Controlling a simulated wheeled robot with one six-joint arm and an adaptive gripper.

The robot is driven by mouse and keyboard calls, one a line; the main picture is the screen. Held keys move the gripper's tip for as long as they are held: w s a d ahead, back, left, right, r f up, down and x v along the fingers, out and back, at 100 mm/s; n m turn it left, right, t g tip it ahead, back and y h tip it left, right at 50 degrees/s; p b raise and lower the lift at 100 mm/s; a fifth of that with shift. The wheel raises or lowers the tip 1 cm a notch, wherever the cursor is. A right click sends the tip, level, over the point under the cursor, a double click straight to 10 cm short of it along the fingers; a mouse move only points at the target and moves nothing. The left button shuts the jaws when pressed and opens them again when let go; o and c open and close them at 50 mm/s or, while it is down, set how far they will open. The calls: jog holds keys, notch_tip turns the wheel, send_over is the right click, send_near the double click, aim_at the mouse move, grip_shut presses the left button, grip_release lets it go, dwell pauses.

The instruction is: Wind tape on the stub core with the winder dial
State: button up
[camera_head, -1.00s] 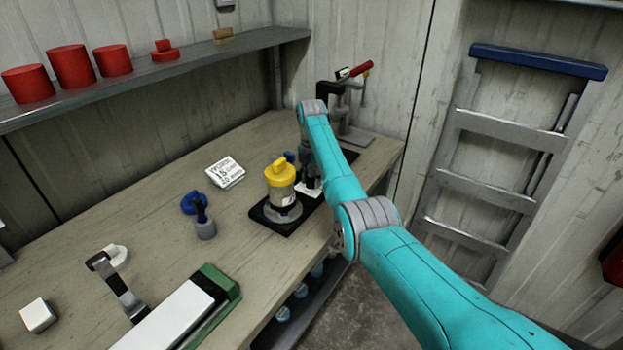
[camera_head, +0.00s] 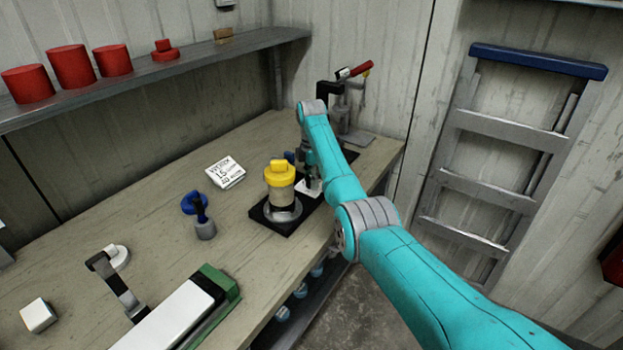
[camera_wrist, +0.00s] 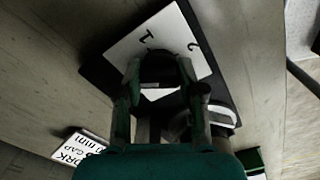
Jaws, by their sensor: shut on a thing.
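A pale upright core (camera_head: 282,197) with a yellow cap and raised yellow grip (camera_head: 279,172) stands in a grey ring on a black base (camera_head: 264,216) at the bench's front edge. Beside it is a white plate (camera_head: 309,188), partly hidden by my arm; in the wrist view this plate (camera_wrist: 150,38) carries the marks 1 and 2. My gripper (camera_wrist: 160,70) is shut on a dark knob over the plate, which looks like the winder dial (camera_wrist: 157,72). The knob's pointing direction is hard to read in the dark wrist view.
A work card (camera_head: 225,172) lies behind the core. A blue-and-grey tool (camera_head: 203,222) stands to its left. A press with a red handle (camera_head: 350,95) stands at the back right. A white-and-green block (camera_head: 190,315) lies front left. Red cylinders (camera_head: 70,66) sit on the shelf.

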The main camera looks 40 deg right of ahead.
jog(key=m, duration=0.6)
jog(key=shift+m, duration=0.3)
jog(key=m, duration=1.2)
jog(key=shift+m, duration=0.4)
jog(key=m, duration=0.5)
jog(key=shift+m, duration=0.4)
jog(key=o, duration=1.1)
jog(key=shift+o, duration=0.2)
